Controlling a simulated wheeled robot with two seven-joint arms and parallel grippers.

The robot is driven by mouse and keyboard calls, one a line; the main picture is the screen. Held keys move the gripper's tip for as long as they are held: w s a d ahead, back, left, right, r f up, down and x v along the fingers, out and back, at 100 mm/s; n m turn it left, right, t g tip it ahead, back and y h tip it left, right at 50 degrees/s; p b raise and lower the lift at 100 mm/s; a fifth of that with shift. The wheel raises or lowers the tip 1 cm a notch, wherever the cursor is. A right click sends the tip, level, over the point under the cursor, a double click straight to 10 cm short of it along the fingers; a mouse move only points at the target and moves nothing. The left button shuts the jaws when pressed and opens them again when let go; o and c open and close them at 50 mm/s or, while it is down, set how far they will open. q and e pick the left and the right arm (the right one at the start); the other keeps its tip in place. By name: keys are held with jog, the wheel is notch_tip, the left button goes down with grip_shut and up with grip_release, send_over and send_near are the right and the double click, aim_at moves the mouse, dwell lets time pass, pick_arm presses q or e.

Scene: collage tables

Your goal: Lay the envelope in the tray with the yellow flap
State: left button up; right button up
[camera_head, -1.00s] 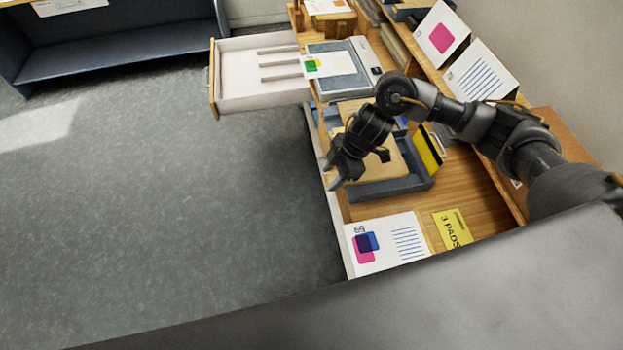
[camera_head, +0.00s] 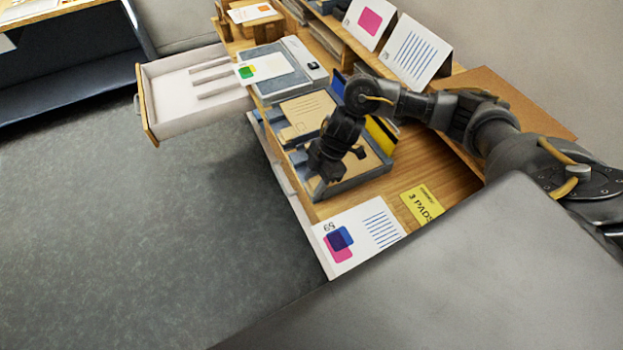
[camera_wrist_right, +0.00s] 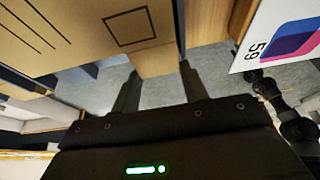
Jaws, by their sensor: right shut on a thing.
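The tray with the yellow flap (camera_head: 352,184) is a blue-grey tray on the desk. Its yellow and black flap (camera_head: 381,135) stands at the tray's right side. My right gripper (camera_head: 335,171) is over the tray's left part, shut on a brown envelope (camera_head: 374,165). The arm hides much of this envelope, and I cannot tell if it touches the tray floor. In the right wrist view the envelope (camera_wrist_right: 85,28) shows printed lines and a square, with its tab between the fingers (camera_wrist_right: 157,90).
A similar tray behind holds another brown envelope (camera_head: 307,110), near a blue flap (camera_head: 338,84). A white card marked 59 (camera_head: 355,236) and a yellow pad sign (camera_head: 422,204) lie in front. A white drawer (camera_head: 200,90) stands open at the left.

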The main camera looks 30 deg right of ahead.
jog(key=shift+f, duration=0.1)
jog(key=o, duration=1)
jog(key=shift+o, duration=0.2)
jog(key=v, duration=1)
jog(key=shift+r, duration=0.4)
jog(key=shift+d+r, duration=0.1)
